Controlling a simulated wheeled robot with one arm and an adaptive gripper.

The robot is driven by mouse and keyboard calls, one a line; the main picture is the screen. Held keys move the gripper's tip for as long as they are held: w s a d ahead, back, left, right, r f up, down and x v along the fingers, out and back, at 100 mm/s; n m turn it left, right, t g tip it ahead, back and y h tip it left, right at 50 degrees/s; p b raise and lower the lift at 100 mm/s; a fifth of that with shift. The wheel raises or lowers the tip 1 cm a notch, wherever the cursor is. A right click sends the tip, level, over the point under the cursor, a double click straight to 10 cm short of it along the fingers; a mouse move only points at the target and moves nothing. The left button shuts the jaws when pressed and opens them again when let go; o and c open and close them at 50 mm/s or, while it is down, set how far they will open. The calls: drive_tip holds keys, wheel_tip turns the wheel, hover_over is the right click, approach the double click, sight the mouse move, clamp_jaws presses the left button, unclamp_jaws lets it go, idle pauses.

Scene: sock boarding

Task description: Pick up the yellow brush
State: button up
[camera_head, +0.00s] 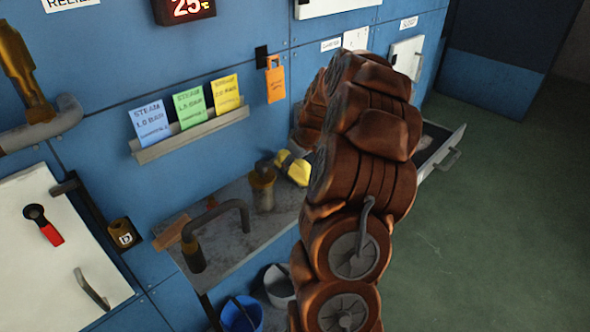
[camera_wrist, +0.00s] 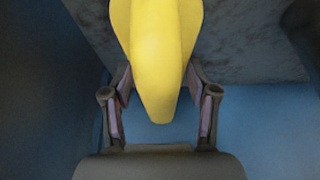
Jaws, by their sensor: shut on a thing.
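The yellow brush (camera_head: 293,168) shows in the head view at the back of the grey shelf, partly hidden behind my brown arm. In the wrist view the yellow brush (camera_wrist: 158,55) fills the top middle, its rounded tip pointing down between the fingers. My gripper (camera_wrist: 159,82) has one finger on each side of the brush and is shut on it. The far end of the brush runs out of the top of the wrist view. The head view hides my gripper behind the arm.
A metal shelf (camera_head: 238,240) holds a brass-coloured fitting (camera_head: 262,190) left of the brush and a dark curved pipe (camera_head: 196,252). A blue bucket (camera_head: 241,316) stands below. An open drawer (camera_head: 447,150) juts out at right. Green floor at right is clear.

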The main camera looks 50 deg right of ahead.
sight(296, 162)
drive_tip(key=shift+c, duration=1.1)
drive_tip(key=shift+r, duration=0.1)
drive_tip(key=shift+r+b, duration=0.75)
drive_tip(key=shift+r, duration=0.95)
drive_tip(key=shift+s+a+b, duration=0.15)
drive_tip(key=shift+s+a, duration=0.15)
drive_tip(key=shift+s, duration=0.3)
drive_tip(key=shift+s+a+b, duration=0.15)
drive_tip(key=shift+s+a, duration=0.1)
drive_tip(key=shift+s, duration=0.3)
drive_tip(key=s+a+r+b, duration=0.1)
drive_tip(key=s+a+b, duration=0.2)
drive_tip(key=s, duration=0.9)
drive_tip(key=a, duration=0.3)
drive_tip(key=shift+r, duration=0.2)
drive_tip(key=o, duration=0.6)
drive_tip(key=c, duration=0.4)
